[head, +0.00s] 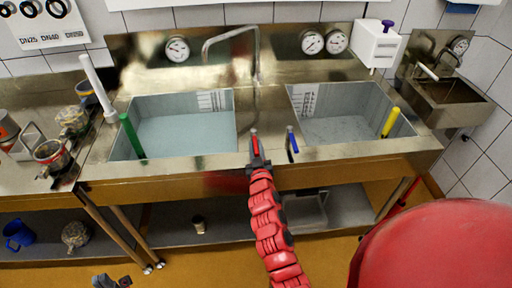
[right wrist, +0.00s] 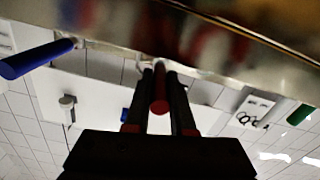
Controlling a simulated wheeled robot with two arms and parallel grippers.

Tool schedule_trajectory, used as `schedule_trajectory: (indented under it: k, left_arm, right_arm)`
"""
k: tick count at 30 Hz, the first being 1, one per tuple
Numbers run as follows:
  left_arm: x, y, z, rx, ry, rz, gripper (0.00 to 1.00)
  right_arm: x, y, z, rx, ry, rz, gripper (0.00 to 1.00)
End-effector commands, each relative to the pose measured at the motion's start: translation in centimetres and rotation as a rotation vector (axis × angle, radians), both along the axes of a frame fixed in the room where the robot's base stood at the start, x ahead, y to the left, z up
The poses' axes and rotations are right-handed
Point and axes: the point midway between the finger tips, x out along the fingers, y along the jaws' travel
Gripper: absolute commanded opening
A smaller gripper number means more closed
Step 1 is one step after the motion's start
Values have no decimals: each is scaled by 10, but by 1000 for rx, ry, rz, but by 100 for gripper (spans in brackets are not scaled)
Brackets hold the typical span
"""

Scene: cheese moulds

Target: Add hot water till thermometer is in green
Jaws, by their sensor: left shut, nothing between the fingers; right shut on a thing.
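My right gripper (head: 256,160) is at the front rim of the sink unit, shut on the red tap lever (head: 254,138). In the right wrist view the red lever (right wrist: 160,88) stands between the fingers. The blue tap lever (head: 291,141) is just right of it, untouched. The spout (head: 228,36) points left toward the left basin (head: 225,150), which holds pale water. Round dials hang on the backsplash, one above the left basin (head: 177,49) and two above the right basin; their needles and colours are too small to read. My left gripper (head: 112,282) is low at the bottom edge, shut and empty.
The right basin (head: 408,128) has a yellow-handled tool (head: 390,122); a green-handled one (head: 131,135) leans in the left basin. Jars and cups (head: 50,154) crowd the left counter. A white box (head: 376,44) and a small sink (head: 450,92) stand at right.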

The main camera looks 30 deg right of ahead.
Motion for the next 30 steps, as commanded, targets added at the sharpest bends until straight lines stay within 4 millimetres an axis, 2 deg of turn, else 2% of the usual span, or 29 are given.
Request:
schedule_trajectory:
  k: [8, 14, 20, 30]
  left_arm:
    - [0, 0, -2, 0, 0, 0, 0]
    - [0, 0, -22, 0, 0, 0, 0]
    - [0, 0, -68, 0, 0, 0, 0]
    - [0, 0, -171, 0, 0, 0, 0]
  right_arm:
    - [0, 0, -1, 0, 0, -1, 0]
    - [1, 3, -6, 1, -2, -20, 0]
    - [3, 8, -12, 3, -8, -73, 0]
    - [8, 18, -13, 2, -10, -230, 0]
